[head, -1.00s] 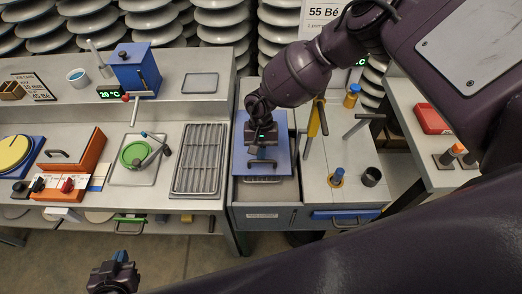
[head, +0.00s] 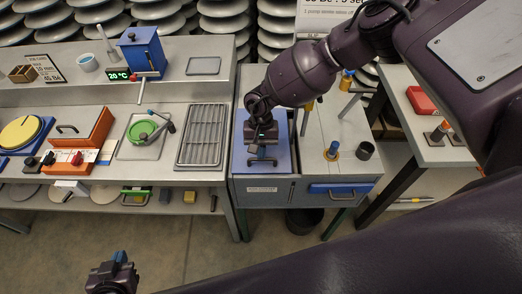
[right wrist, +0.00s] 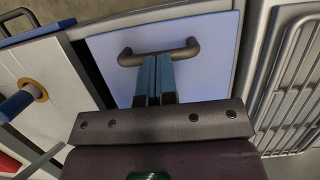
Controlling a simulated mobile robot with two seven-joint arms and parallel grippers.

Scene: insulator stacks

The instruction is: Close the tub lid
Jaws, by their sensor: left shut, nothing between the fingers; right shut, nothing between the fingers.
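The tub lid is a flat blue panel (head: 283,140) with a dark bar handle (head: 262,162) near its front edge. It lies over the grey tub (head: 262,190), and no opening shows at the front. My right gripper (head: 261,152) is over the lid, just behind the handle. In the right wrist view its fingers (right wrist: 155,58) are together and empty, their tips at the handle (right wrist: 160,52); I cannot tell whether they touch. The lid (right wrist: 210,75) has a dark gap along its left side there. My left gripper (head: 118,262) is shut and empty, low at the front left.
A panel with a blue peg (head: 332,151) and a dark cup (head: 365,150) is right.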

